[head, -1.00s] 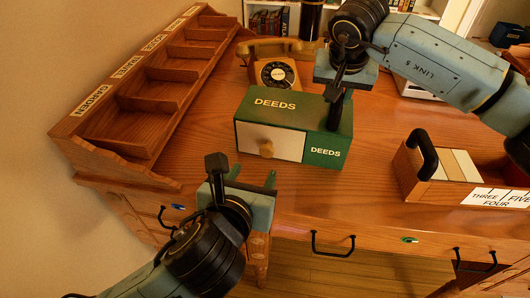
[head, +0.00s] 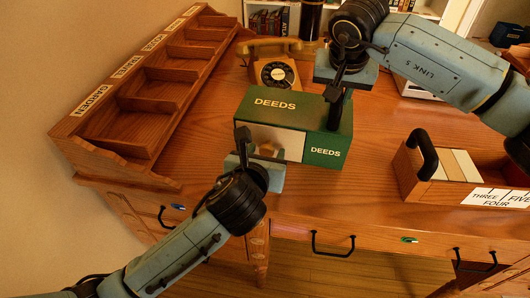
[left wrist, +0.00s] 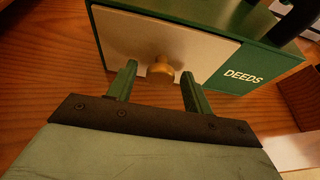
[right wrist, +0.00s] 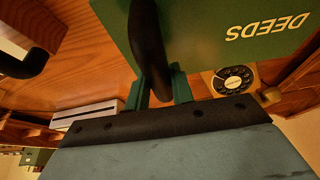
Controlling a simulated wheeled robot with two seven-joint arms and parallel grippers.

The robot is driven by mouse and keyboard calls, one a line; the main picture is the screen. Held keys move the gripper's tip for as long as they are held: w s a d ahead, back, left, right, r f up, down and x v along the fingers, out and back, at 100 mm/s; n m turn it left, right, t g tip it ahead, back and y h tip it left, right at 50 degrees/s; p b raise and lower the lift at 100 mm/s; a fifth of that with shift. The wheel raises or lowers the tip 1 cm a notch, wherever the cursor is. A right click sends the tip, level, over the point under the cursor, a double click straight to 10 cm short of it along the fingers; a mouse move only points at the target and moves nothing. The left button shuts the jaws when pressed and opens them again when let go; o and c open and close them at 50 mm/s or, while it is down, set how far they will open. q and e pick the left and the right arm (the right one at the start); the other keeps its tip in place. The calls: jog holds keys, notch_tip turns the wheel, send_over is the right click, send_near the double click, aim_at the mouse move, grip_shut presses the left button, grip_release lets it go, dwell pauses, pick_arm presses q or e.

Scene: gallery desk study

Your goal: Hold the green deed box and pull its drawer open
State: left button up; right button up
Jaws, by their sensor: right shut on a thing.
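The green deed box (head: 290,108), lettered DEEDS, stands on the desk. Its cream drawer front (left wrist: 185,48) looks shut and has a round wooden knob (left wrist: 160,72). My left gripper (left wrist: 157,85) is open, with its two fingers apart on either side of the knob and the knob just at or beyond the fingertips; I see no contact. In the head view the left gripper (head: 262,152) partly covers the drawer front. My right gripper (right wrist: 160,85) is shut on the box's black upright handle (right wrist: 147,45), at the right end of the box; it also shows in the head view (head: 340,88).
A wooden sorter (head: 140,95) with labelled compartments stands left of the box. A rotary telephone (head: 277,72) stands behind it. A wooden tray with a black handle (head: 424,155) sits to the right. Bare desk top lies in front of the box.

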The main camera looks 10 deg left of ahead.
pick_arm(q)
grip_shut()
jog(key=s, duration=0.8)
jog(key=shift+s+a, duration=0.35)
jog(key=shift+s, duration=0.15)
pick_arm(e)
jog(key=shift+w+d, duration=0.1)
pick_arm(q)
jog(key=shift+o, duration=0.4)
grip_release()
pick_arm(e)
jog(key=o, duration=1)
jog(key=shift+r, duration=0.1)
